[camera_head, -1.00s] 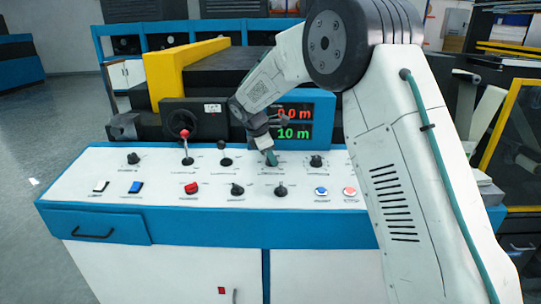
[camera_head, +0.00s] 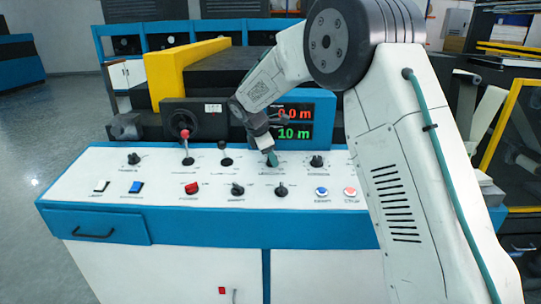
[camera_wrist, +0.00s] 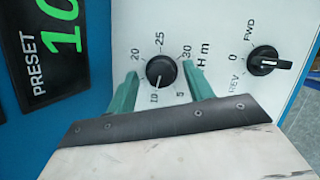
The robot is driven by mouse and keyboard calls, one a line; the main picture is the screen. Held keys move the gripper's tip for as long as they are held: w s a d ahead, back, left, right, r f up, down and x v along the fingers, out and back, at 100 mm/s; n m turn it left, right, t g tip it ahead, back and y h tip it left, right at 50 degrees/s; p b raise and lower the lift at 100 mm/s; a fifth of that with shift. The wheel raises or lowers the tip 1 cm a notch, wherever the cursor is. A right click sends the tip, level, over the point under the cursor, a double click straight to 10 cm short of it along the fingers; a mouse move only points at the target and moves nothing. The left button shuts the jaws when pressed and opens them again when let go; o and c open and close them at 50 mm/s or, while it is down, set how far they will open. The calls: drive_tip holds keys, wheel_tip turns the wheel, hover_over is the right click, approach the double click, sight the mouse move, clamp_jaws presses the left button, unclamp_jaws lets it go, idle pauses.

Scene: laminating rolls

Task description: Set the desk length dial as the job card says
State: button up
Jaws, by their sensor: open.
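The length dial is a round black knob (camera_wrist: 161,71) on the white panel, seen in the wrist view with 5, 10, 20, 25 and 30 printed around it. Its white pointer mark is at the 10. My gripper (camera_wrist: 160,70) is open, with one green finger on each side of the knob; contact cannot be told. In the head view my gripper (camera_head: 271,157) is down at the panel's back row and mostly hides the dial. The display (camera_head: 294,123) shows a red 0.0 m above a green 10 m; the wrist view shows PRESET 10 (camera_wrist: 50,45). No job card is readable.
A FWD/0/REV switch (camera_wrist: 268,61) sits right of the dial. A red-tipped lever (camera_head: 185,142) stands to the left. Several knobs and buttons, including a red switch (camera_head: 191,188) and a black knob (camera_head: 281,190), fill the front row. Bare panel separates them.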

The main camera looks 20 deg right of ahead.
drive_tip(key=v, duration=0.7)
drive_tip(key=shift+r, duration=0.25)
drive_tip(key=shift+a, duration=0.15)
drive_tip(key=s+f+m+g, duration=0.1)
drive_tip(key=s+f+m, duration=0.1)
drive_tip(key=s+m, duration=0.1)
drive_tip(key=shift+s+f, duration=0.15)
drive_tip(key=shift+f, duration=0.25)
drive_tip(key=s+d+r+m+y, duration=0.1)
drive_tip(key=s+m, duration=0.4)
drive_tip(key=s, duration=0.9)
drive_tip(key=s+d+r+m+y, duration=0.2)
drive_tip(key=s+d+r+m, duration=0.1)
drive_tip(key=s, duration=1.2)
drive_tip(key=s+d+r+m+y, duration=0.1)
drive_tip(key=s+m, duration=0.5)
drive_tip(key=s, duration=0.9)
drive_tip(key=shift+s+d+r+m+t, duration=0.3)
drive_tip(key=shift+d+r, duration=0.2)
drive_tip(key=shift+d, duration=0.3)
